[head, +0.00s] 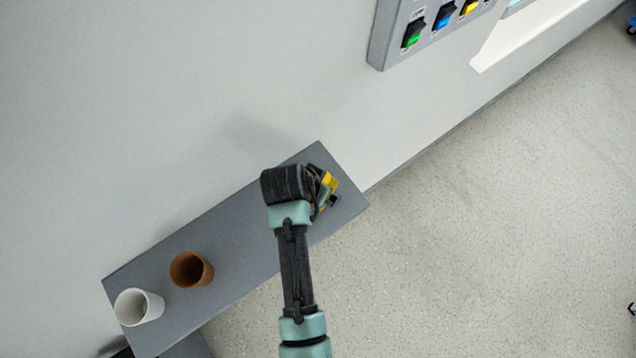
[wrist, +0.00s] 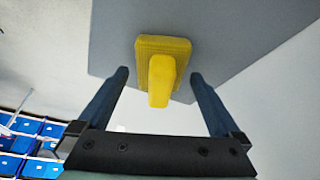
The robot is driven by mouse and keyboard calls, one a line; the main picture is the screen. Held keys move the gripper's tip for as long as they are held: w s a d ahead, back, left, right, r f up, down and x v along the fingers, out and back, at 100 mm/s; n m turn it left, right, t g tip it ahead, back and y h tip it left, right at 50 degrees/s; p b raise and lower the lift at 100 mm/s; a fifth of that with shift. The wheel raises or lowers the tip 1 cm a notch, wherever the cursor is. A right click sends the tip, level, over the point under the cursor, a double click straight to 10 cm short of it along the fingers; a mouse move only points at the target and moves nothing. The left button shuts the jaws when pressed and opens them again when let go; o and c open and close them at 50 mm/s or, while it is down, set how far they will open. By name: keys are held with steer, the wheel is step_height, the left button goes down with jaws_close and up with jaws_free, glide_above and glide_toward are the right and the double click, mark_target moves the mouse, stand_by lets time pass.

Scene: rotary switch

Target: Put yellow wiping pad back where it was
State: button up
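The yellow wiping pad (head: 331,182) is at the right end of the grey shelf (head: 235,255), partly hidden by my gripper in the head view. In the wrist view the pad (wrist: 180,46) lies against the grey surface (wrist: 240,35), with its yellow handle (wrist: 161,82) pointing towards my gripper. My gripper (wrist: 159,76) is open, its two dark fingers on either side of the handle with a gap on each side. In the head view my gripper (head: 324,197) is at the shelf's right end. Whether the fingertips touch the shelf cannot be told.
A brown cup (head: 190,270) and a white cup (head: 139,307) stand on the left part of the shelf. A grey switch panel (head: 400,55) with coloured rocker switches is on the wall at the upper right. The shelf between the brown cup and my arm is clear.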

steer(key=v, duration=1.2)
steer(key=shift+b, duration=0.45)
steer(key=shift+w+r, duration=0.1)
steer(key=shift+r, duration=0.05)
